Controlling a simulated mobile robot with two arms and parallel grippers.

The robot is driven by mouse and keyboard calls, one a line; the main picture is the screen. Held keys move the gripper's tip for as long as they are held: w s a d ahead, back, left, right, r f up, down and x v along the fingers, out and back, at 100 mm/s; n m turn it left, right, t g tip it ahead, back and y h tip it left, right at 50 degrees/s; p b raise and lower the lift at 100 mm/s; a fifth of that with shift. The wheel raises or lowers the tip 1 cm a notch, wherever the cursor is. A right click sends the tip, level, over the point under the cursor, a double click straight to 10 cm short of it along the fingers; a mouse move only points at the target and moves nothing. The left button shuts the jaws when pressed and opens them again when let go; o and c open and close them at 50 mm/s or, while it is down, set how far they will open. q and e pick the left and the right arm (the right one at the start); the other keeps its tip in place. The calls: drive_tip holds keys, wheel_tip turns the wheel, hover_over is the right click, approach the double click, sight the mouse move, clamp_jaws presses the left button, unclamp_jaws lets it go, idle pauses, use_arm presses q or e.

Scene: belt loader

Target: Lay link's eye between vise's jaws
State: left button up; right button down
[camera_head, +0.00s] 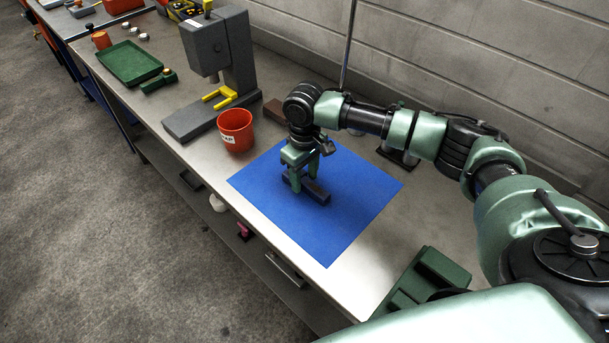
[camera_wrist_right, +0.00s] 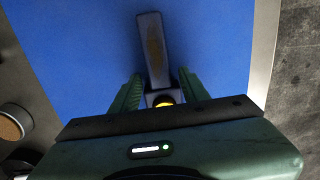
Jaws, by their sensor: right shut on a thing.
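The link (camera_head: 315,191) is a dark grey bar low over or on the blue mat; I cannot tell if it touches. It also shows in the right wrist view (camera_wrist_right: 152,50), with a brownish patch along it and a yellow-orange round spot at its near end. My right gripper (camera_head: 303,180) points down and is shut on the link near that end; its green fingers (camera_wrist_right: 162,92) stand on both sides. I cannot make out the vise for certain; a stepped dark green block (camera_head: 428,280) at the lower right is partly hidden by my arm. My left gripper is not in view.
The blue mat (camera_head: 350,215) is otherwise bare. A red cup (camera_head: 235,130) and a grey press (camera_head: 215,45) with a yellow fork (camera_head: 220,97) stand left of it. A brown block (camera_head: 273,110) lies behind. A green tray (camera_head: 128,62) is farther left. The wall borders the bench.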

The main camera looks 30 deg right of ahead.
drive_tip(key=c, duration=0.7)
unclamp_jaws()
